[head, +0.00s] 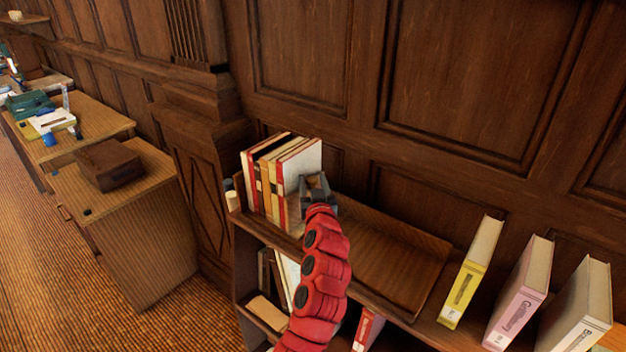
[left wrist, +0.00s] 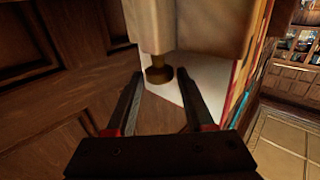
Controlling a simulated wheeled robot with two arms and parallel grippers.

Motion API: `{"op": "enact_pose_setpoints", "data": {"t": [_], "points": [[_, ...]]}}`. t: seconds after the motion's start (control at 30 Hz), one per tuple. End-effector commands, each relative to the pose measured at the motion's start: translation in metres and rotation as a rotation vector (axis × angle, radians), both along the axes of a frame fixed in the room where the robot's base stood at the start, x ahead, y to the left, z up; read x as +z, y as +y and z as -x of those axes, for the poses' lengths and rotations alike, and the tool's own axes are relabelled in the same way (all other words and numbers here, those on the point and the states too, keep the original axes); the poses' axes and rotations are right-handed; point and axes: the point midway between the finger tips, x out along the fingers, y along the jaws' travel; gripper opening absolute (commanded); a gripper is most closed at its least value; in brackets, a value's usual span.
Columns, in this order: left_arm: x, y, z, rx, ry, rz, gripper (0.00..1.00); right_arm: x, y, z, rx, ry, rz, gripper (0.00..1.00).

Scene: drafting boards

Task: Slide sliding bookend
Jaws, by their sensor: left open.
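A row of upright books (head: 265,178) stands at the left end of the wooden shelf top. My left gripper (head: 318,184) is at the right side of this row, by the white cover of the last book (head: 302,160). In the left wrist view, the open fingers (left wrist: 159,74) stand on either side of a small brass-coloured knob (left wrist: 158,76) under a pale block, which may be the sliding bookend (left wrist: 190,28). I cannot tell whether the fingers touch the knob. In the head view my gripper hides the knob. My right gripper is not in view.
A wooden tray-like board (head: 385,258) lies on the shelf to the right of my left gripper. Yellow (head: 470,272), pink (head: 520,293) and white (head: 578,308) books stand farther right. A panelled wall (head: 455,90) rises behind. Desks (head: 130,215) stand at the left.

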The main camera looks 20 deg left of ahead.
Motion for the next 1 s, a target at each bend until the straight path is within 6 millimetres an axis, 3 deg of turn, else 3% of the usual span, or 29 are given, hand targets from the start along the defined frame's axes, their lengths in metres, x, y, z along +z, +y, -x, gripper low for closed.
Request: {"op": "enact_pose_setpoints", "data": {"t": [0.27, 0.6, 1.0], "points": [[-0.0006, 0.0006, -0.0015, 0.000, 0.001, 0.000, 0.53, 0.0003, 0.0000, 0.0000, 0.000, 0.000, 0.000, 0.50], [-0.0005, 0.0003, -0.0013, -0.001, 0.000, 0.000, 0.00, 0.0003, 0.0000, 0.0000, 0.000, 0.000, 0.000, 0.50], [-0.0004, 0.0002, -0.0012, -0.001, 0.000, 0.000, 0.00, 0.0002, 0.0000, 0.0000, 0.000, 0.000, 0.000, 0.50]]}}
